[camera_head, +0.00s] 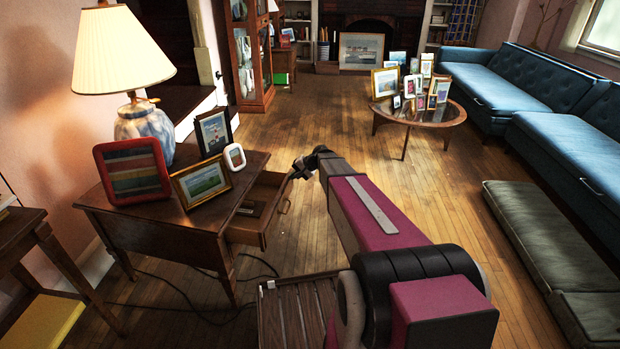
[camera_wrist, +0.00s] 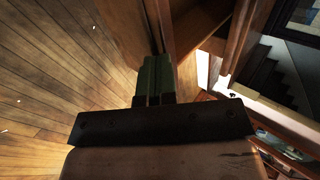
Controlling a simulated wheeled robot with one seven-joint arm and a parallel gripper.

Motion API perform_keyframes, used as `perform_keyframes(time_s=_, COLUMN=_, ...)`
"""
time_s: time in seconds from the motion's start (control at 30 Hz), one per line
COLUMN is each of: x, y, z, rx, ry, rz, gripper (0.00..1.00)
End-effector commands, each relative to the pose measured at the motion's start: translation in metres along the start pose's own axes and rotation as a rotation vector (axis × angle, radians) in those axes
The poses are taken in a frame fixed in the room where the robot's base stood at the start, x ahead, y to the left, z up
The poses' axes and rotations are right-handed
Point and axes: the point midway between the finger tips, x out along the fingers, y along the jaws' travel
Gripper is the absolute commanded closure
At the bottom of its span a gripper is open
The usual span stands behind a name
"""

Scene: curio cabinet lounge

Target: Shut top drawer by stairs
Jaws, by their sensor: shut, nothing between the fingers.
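The wooden side table (camera_head: 150,215) stands at the left of the head view. Its top drawer (camera_head: 275,214) is pulled open toward the right, with a small dark item (camera_head: 252,208) inside. A round pull shows on the drawer front. My gripper (camera_head: 297,170) is close to the far end of the drawer front. In the wrist view, my gripper (camera_wrist: 154,78) is shut and empty, with its fingers together beside the drawer's wood (camera_wrist: 158,25). I cannot tell whether they touch it.
A lamp (camera_head: 143,125) and several picture frames (camera_head: 203,180) stand on the table. Stairs (camera_wrist: 275,85) show in the wrist view. A round table with frames (camera_head: 425,112), blue sofas (camera_head: 535,90) and a green floor cushion (camera_head: 545,240) are to the right. Floor between is clear.

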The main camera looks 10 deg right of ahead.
Motion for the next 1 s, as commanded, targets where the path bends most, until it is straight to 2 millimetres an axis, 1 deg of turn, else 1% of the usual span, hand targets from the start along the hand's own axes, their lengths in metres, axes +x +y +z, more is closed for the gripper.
perform_keyframes(time_s=0.03, x=0.012, y=-0.01, z=-0.002, rx=-0.002, ry=-0.001, rz=0.0, gripper=1.0)
perform_keyframes(time_s=0.1, x=0.025, y=-0.022, z=-0.002, rx=-0.003, ry=-0.001, rz=0.0, gripper=1.0)
perform_keyframes(time_s=0.2, x=0.041, y=-0.037, z=-0.002, rx=-0.002, ry=-0.001, rz=0.0, gripper=1.0)
perform_keyframes(time_s=0.4, x=0.065, y=-0.059, z=-0.002, rx=-0.001, ry=0.001, rz=0.0, gripper=1.0)
perform_keyframes(time_s=0.63, x=0.078, y=-0.071, z=-0.001, rx=0.0, ry=0.0, rz=0.0, gripper=1.0)
perform_keyframes(time_s=1.0, x=0.08, y=-0.074, z=-0.001, rx=0.001, ry=0.001, rz=0.0, gripper=1.0)
